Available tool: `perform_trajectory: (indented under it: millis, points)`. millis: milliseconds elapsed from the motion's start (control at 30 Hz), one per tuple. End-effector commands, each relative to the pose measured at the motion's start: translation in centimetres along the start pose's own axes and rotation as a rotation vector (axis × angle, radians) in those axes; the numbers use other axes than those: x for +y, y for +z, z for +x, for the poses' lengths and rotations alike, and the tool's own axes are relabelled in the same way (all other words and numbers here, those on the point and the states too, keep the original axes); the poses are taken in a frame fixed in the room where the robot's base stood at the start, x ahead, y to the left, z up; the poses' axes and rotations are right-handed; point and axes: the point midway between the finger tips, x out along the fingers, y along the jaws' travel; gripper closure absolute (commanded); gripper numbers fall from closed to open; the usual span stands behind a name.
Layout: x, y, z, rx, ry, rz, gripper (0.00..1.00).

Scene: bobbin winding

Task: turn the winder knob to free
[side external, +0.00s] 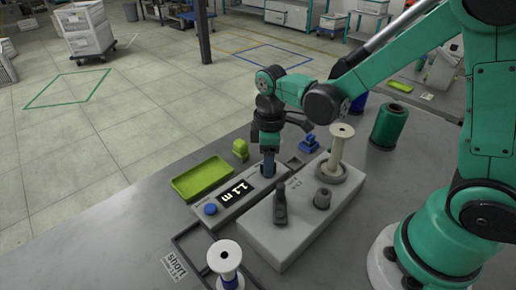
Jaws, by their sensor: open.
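The winder is a grey box (262,238) on the bench. A dark, narrow knob (281,207) stands on its top near the left edge, with small lettering beside it that is too small to read. A short grey round post (322,199) stands to its right, and a white spool (338,152) sits on a grey round base at the far end. My gripper (268,170) points down over the far end of the display unit, behind and left of the knob and apart from it. It is open, and no held thing shows in it.
A display unit (228,207) reading 1.1 m, with a blue button (210,209), lies left of the winder. A green tray (202,179), a green spool (389,126) and blue (309,144) and lime (240,149) pieces stand around. A white bobbin (225,257) stands at the front by a "short" label.

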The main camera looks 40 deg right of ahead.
Motion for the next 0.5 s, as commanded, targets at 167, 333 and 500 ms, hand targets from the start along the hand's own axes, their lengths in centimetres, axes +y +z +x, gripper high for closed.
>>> perform_trajectory:
  millis: [167, 333, 500]
  points:
    - [-0.01, 0.02, 0.61, 0.0, 0.0, 0.001, 0.53]
    - [-0.02, 0.03, 0.6, 0.0, 0.0, 0.001, 0.53]
    - [-0.02, 0.03, 0.59, 0.001, 0.0, 0.001, 0.95]
